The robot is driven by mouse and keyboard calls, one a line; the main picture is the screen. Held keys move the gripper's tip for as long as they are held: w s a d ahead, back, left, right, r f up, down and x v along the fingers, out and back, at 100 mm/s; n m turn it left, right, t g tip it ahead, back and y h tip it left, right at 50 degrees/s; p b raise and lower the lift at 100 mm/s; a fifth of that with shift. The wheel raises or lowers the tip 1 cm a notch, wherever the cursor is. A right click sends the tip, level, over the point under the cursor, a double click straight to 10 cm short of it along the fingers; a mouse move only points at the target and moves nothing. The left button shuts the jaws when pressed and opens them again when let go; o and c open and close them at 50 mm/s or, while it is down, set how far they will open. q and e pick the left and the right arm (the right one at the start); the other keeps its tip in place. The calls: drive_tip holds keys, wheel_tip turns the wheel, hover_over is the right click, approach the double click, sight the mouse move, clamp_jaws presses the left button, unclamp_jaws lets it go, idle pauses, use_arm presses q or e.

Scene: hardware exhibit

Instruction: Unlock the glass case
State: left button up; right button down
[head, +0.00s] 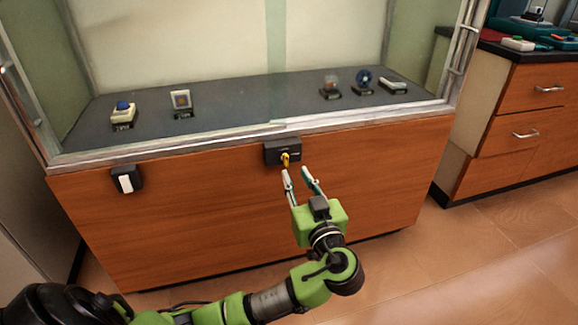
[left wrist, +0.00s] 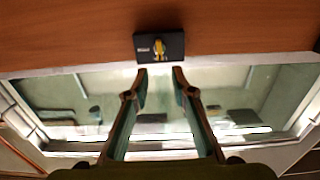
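The glass case (head: 380,117) has a metal frame and a wooden base. A black lock box (head: 270,152) sits on the base front, just below the glass, with a yellow key (head: 285,159) in it. The left wrist view, turned upside down, also shows the lock box (left wrist: 172,53) and the key (left wrist: 159,47). My left gripper (head: 296,171) is open and empty, its fingertips just below the key in the head view. In the left wrist view, the fingertips (left wrist: 160,72) are spread and apart from the key. My right gripper is not in view.
A black box with a white switch (head: 126,182) is on the base front at the left. A wooden drawer cabinet (head: 530,110) stands at the right. Floor is clear at the lower right.

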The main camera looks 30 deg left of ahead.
sight(287, 158)
use_arm(q)
drive_tip(key=b+x, duration=0.1)
drive_tip(key=x, duration=0.6)
drive_tip(key=shift+w, duration=0.1)
clamp_jaws()
